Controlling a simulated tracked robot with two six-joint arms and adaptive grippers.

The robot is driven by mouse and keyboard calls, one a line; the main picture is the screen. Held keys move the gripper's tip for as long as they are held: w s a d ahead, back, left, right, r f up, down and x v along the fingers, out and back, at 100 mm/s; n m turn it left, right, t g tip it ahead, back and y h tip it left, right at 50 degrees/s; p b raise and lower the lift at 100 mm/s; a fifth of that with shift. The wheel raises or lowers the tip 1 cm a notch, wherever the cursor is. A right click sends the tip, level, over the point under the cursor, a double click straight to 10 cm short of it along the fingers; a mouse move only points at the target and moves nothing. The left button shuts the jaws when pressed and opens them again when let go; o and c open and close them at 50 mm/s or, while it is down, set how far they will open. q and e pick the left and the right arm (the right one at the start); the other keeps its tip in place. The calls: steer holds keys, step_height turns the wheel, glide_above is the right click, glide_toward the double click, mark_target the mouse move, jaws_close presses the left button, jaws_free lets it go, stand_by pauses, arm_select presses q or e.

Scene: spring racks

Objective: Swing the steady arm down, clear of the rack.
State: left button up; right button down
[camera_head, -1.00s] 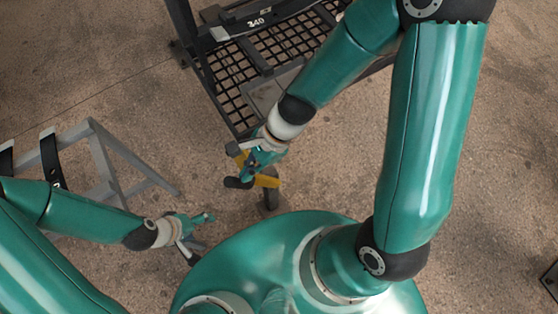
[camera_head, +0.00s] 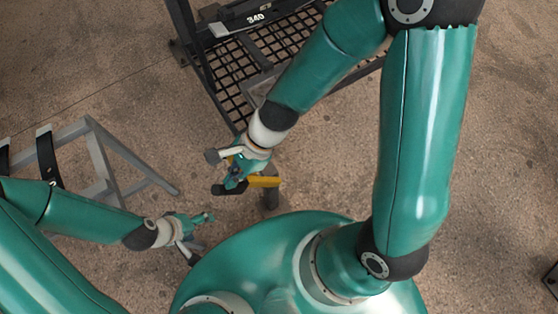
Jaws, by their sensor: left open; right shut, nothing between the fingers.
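The dark rack (camera_head: 210,95) with its black mesh shelf (camera_head: 233,68) stands at the top middle, marked 340. My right gripper (camera_head: 226,180) is just below the rack's near corner and looks apart from it in this view. It is shut with nothing held. My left gripper (camera_head: 201,231) is open and empty at the lower left, apart from the rack.
A grey metal frame (camera_head: 99,160) with black straps stands at the left, near my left forearm. A dark object (camera_head: 551,281) is cut off at the right edge. Bare floor (camera_head: 90,60) is free at the upper left and at the right.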

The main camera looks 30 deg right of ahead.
mark_target(220, 187)
steer(key=shift+s+a+b, duration=0.15)
steer(key=shift+a+b, duration=0.3)
steer(key=shift+a, duration=4.3)
steer(key=shift+d, duration=3.05)
